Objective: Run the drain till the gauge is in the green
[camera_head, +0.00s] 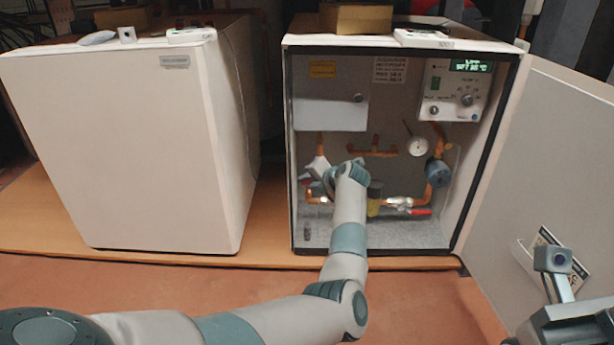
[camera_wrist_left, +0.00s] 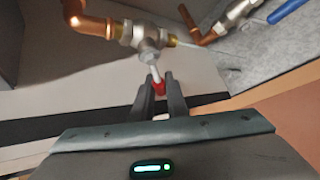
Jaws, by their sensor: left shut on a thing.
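The white gauge (camera_head: 417,146) is inside the open cabinet, right of centre; its needle and any green band are too small to read. My left gripper (camera_wrist_left: 159,92) is shut on a red-tipped valve handle (camera_wrist_left: 158,86), below a metal valve body (camera_wrist_left: 148,40) on a copper pipe. In the head view, my left arm reaches into the cabinet and my left gripper (camera_head: 326,177) is at the lower left pipework. My wrist hides most of the handle there. The fingers of my right gripper do not show; only part of my right arm is at the lower right.
The cabinet door (camera_head: 555,150) stands open on the right. A control panel (camera_head: 456,88) with a lit display is at the upper right inside. A valve with a red lever (camera_head: 420,211) lies right of my wrist. A closed white unit (camera_head: 130,150) stands at left.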

